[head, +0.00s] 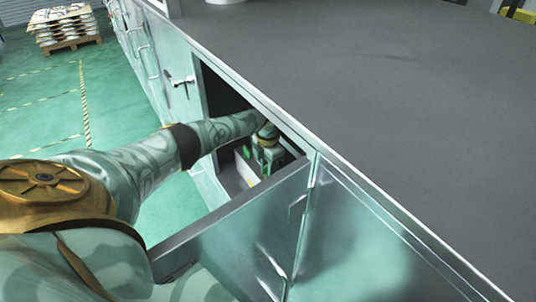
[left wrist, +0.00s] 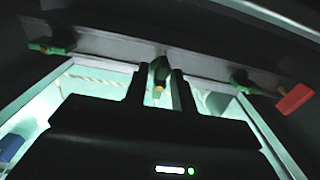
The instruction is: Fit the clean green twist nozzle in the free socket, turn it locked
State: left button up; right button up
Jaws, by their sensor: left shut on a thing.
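My left arm reaches through the open cabinet front below the bench, and my left gripper (head: 266,158) is inside. In the left wrist view its two dark fingers (left wrist: 158,90) are shut on a green nozzle (left wrist: 159,70) with a yellowish tip. The nozzle's far end meets or overlaps a grey bar (left wrist: 110,47); I cannot tell whether it is seated in a socket. Another green nozzle (left wrist: 58,44) sits on the bar at left, pointing sideways. A third (left wrist: 243,81) sits at right, beside a red tag (left wrist: 295,100). My right gripper is not in view.
The cabinet's frame and walls closely surround my forearm. A grey bench top (head: 400,90) lies above, with a metal edge. A steel door (head: 235,225) stands at the front of the opening. A blue object (left wrist: 10,148) shows at lower left in the wrist view. A loaded pallet (head: 68,35) stands far off.

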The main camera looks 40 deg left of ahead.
pick_arm(q)
jog(key=shift+f+b, duration=1.25)
jog(key=shift+f, duration=0.2)
dwell(0.5)
jog(key=o, duration=1)
jog(key=shift+f, duration=0.1)
jog(key=shift+o, duration=0.2)
notch_tip(320, 180, up, 12)
jog(key=shift+r+p, duration=0.1)
jog(key=shift+p, duration=0.75)
